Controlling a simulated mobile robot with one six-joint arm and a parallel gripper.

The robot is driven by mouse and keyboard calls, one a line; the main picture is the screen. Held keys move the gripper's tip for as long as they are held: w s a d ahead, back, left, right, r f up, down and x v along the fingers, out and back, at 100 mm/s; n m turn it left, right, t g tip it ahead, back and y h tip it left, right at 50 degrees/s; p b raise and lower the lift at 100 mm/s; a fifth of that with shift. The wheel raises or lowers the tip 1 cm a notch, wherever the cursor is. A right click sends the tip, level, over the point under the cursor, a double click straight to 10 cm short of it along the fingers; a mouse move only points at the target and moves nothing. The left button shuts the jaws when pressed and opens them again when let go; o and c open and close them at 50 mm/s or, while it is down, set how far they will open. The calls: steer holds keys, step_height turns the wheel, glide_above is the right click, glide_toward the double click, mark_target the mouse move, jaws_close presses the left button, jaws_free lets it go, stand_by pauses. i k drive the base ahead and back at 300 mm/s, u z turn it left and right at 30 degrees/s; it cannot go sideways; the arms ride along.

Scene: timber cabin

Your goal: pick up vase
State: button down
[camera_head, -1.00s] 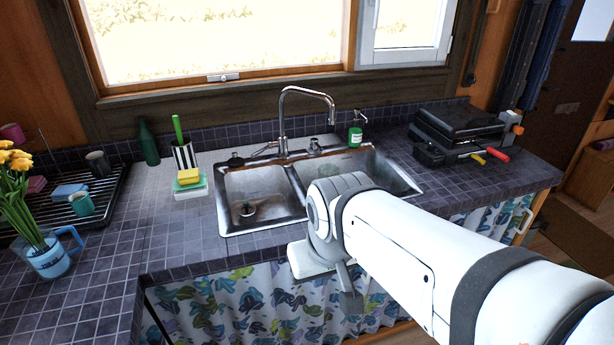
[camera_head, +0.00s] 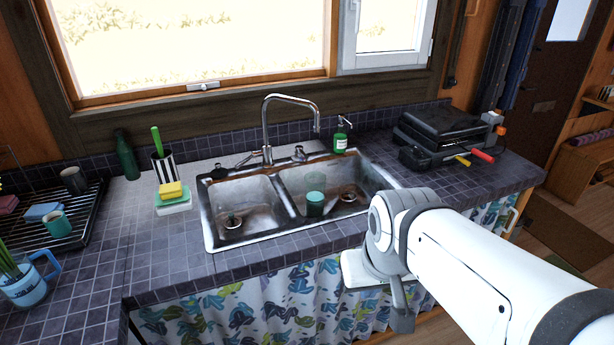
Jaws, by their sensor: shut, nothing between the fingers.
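A blue jug (camera_head: 30,284) used as a vase stands on the tiled counter at the left edge. Only green stems (camera_head: 8,262) show above it, and their tops are cut off by the picture edge. A dark green bottle (camera_head: 126,158) stands upright at the back left. My gripper (camera_head: 402,318) is shut and empty, in front of the counter's front edge and far to the right of the jug and the bottle. It points downward beside the curtain, and my arm partly hides it.
A double sink (camera_head: 243,238) with a tap (camera_head: 266,125) lies mid-counter. A teal cup (camera_head: 315,204) is in its right basin. A dish rack (camera_head: 80,232) holds cups at the left. A black grill (camera_head: 445,135) stands at the right. Tiles between rack and sink are mostly clear.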

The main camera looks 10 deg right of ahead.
mark_target(313, 209)
steer(key=u, duration=0.05)
steer(key=i, duration=1)
steer(key=u, duration=0.4)
steer(key=k, duration=0.9)
steer(key=z, duration=0.3)
steer(key=i, duration=1)
steer(key=z, duration=0.05)
